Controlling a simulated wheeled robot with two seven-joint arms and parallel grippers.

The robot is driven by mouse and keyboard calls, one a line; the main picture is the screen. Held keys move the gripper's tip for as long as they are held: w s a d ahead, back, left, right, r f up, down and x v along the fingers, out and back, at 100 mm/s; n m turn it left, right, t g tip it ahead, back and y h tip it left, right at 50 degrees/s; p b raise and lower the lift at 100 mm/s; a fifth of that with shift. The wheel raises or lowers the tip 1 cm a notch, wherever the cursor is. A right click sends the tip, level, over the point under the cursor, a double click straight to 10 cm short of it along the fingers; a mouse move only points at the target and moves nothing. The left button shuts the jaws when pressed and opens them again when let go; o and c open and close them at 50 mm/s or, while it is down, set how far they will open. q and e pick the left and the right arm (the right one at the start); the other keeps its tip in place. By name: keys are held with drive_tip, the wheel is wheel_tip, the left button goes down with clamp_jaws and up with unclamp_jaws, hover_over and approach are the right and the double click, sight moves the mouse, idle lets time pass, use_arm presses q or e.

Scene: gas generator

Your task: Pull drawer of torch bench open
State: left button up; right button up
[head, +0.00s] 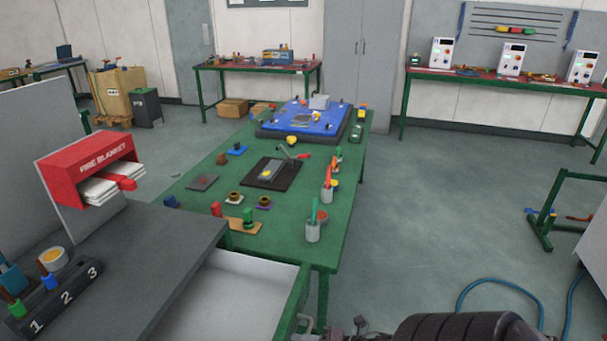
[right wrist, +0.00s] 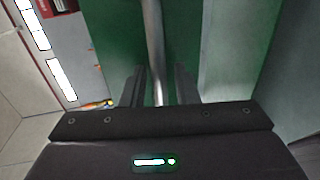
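The torch bench (head: 150,240) has a dark grey top and stands at the lower left of the head view. Its drawer stands pulled out, with a pale, empty-looking interior (head: 235,300) and a green front panel (head: 292,303). The drawer's metal bar handle (right wrist: 153,35) runs along the green front in the right wrist view. My right gripper (right wrist: 159,88) has its two dark fingers apart, one on each side of the bar, with gaps showing between bar and fingers. In the head view only bits of this gripper show at the bottom edge. My left gripper is not in view.
A green work table (head: 330,235) with several tools and a blue tray stands just beyond the drawer. A red fire blanket box (head: 90,160) is on the left.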

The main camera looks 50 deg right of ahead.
drive_tip(key=v, duration=0.7)
drive_tip(key=shift+s+d, duration=0.15)
drive_tip(key=shift+s, duration=0.2)
idle(0.4)
